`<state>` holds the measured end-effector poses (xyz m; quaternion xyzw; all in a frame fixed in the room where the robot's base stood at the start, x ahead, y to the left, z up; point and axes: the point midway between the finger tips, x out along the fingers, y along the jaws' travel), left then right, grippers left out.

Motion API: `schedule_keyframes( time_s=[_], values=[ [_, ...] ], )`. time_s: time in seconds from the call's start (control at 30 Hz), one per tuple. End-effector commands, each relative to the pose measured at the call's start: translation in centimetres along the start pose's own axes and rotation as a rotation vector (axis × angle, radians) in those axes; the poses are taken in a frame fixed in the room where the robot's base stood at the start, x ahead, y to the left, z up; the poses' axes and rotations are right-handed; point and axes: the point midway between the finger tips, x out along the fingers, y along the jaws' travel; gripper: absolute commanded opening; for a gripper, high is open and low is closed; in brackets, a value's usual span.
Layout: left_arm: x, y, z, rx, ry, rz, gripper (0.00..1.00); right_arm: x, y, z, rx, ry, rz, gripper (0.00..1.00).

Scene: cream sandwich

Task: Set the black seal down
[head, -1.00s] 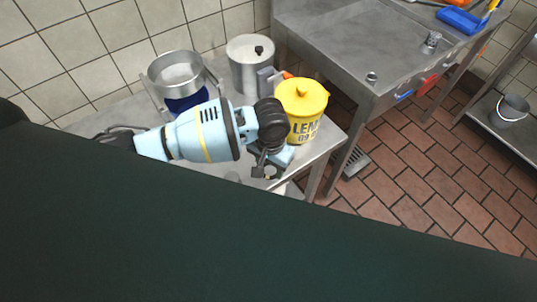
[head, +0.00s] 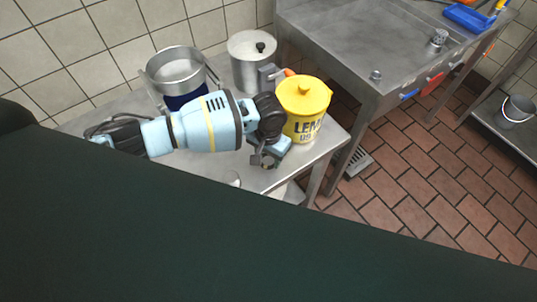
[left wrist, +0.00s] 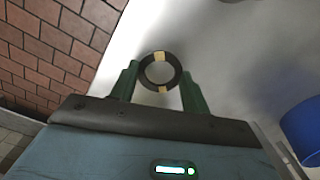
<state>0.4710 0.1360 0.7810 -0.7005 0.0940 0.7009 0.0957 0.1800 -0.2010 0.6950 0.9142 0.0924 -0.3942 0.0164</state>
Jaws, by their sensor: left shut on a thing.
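The black seal (left wrist: 144,72) is a dark ring with two tan patches, seen in the left wrist view between my left gripper's green fingers. My left gripper (left wrist: 160,76) is shut on it, with a finger at each side of the ring. The ring is over the grey metal table; I cannot tell whether it touches the top. In the head view my left gripper (head: 263,161) is over the front part of the metal table (head: 208,166), just in front of the yellow tub. My right gripper is not in view.
The yellow lidded tub (head: 303,97) stands close to my left gripper. Behind are an open metal pot with a blue band (head: 180,68) and a lidded metal pot (head: 246,70). A metal sink unit (head: 350,45) is at the right. A small pale item (head: 235,179) is near the table's front.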

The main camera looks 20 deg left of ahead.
Motion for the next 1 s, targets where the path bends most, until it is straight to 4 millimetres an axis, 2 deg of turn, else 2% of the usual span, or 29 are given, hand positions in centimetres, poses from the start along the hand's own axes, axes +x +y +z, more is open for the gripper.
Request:
schedule_keyframes(
  time_s=[0.7,0.73,0.9,1.0],
  values=[
    [1.1,0.0,0.0,0.0,0.001,0.0,0.22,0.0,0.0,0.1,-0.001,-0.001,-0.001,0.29],
    [1.1,0.0,0.0,0.0,0.001,0.0,0.48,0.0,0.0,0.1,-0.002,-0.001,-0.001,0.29],
    [1.1,0.0,0.0,0.0,0.001,0.0,0.68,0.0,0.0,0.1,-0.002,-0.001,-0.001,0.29],
    [1.1,0.0,0.0,0.0,0.001,0.0,0.68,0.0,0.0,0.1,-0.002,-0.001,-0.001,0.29]
  ],
)
